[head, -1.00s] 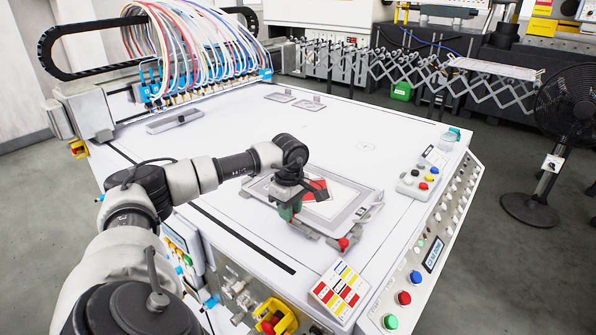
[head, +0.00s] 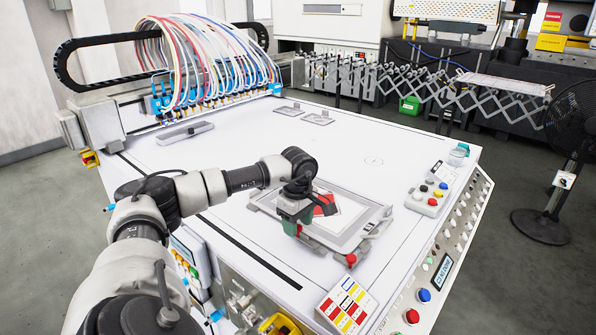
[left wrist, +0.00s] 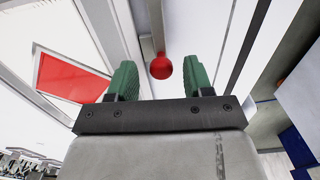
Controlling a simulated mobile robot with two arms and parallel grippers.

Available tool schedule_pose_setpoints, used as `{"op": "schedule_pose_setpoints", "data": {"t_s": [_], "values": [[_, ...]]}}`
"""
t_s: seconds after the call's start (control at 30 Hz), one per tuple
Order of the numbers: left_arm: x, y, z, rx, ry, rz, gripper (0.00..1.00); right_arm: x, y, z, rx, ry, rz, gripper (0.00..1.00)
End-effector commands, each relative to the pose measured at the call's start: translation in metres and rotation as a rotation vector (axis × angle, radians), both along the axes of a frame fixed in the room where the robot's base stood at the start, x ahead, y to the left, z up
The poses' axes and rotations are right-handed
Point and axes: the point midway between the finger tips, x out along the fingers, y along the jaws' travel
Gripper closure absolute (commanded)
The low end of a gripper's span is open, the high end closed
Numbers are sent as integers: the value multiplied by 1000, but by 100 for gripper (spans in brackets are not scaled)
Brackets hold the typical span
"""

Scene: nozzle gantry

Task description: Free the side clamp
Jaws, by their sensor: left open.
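A flat grey frame (head: 345,240) with a white sheet and a red patch (head: 325,205) lies on the white table. A grey clamp bar (head: 318,247) with a round red knob (head: 351,259) is at its near edge. My left gripper (head: 291,232), with green fingers, is open and empty, above the frame's near left corner, left of the knob. In the left wrist view the red knob (left wrist: 161,67) shows between the open fingers, beyond their tips; I cannot tell the exact gap. My arm hides part of the frame's left side. My right gripper is not in view.
A grey handle (head: 376,228) stands at the frame's right side. A button box (head: 428,197) and a colour-patched card (head: 346,304) lie on the table's right and near edges. The nozzle gantry (head: 205,95) with hoses is at the back left.

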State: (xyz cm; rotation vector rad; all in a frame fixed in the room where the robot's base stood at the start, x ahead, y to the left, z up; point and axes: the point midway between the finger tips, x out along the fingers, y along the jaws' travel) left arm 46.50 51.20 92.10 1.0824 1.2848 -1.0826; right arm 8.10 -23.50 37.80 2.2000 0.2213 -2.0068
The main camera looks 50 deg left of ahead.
Motion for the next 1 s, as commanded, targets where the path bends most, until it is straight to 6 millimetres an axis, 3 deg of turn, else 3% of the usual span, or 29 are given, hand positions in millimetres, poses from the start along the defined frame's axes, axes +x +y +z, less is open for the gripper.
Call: {"op": "schedule_pose_setpoints", "data": {"t_s": [0.53,0.7,1.0], "values": [[1,0,93,0,-5,0,49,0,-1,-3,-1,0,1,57],[1,0,106,0,-3,0,49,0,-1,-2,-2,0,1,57],[0,0,107,0,-2,0,49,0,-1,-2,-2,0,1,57]]}}
